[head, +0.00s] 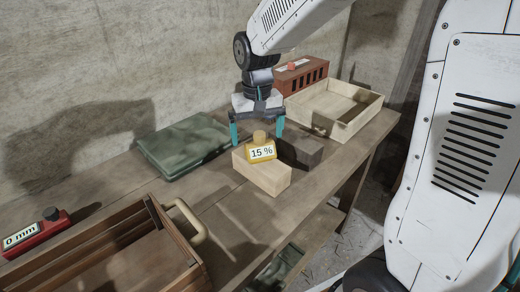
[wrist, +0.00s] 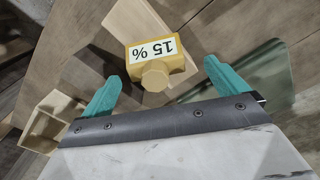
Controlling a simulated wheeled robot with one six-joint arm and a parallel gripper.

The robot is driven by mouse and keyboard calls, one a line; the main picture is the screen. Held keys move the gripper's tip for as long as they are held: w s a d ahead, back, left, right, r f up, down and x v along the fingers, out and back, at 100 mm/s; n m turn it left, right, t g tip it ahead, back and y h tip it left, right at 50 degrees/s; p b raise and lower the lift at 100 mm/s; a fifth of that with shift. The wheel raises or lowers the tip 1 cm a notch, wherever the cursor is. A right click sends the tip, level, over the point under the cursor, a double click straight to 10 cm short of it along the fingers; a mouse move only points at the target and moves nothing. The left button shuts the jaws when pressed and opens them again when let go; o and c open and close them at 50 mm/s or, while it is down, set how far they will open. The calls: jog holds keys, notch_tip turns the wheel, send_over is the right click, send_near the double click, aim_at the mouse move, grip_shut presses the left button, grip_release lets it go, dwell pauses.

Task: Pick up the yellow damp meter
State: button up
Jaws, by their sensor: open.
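The yellow damp meter (head: 262,149) sits on top of a pale wooden block (head: 262,174) on the bench. Its white label reads "15 %", and a round knob stands on its top. In the wrist view the meter (wrist: 157,62) lies ahead of and between the teal fingers, its label upside down. My gripper (head: 257,130) is open and empty, pointing down just above and behind the meter. In the wrist view the gripper (wrist: 163,82) has its fingers apart on either side of the knob. I cannot tell whether either finger touches the meter.
A dark block (head: 299,152) is close to the right of the pale block. A pale open tray (head: 334,108) and a red brick (head: 300,75) are behind. A brown crate (head: 112,250) and red "0 mm" gauge (head: 36,232) are front left.

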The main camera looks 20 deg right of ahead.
aim_at(260, 140)
jog(key=f, duration=0.4)
jog(key=shift+s+d+f, duration=0.15)
jog(key=shift+d+f, duration=0.15)
jog(key=shift+f, duration=0.05)
jog(key=c, duration=1.2)
jog(key=shift+c, duration=0.2)
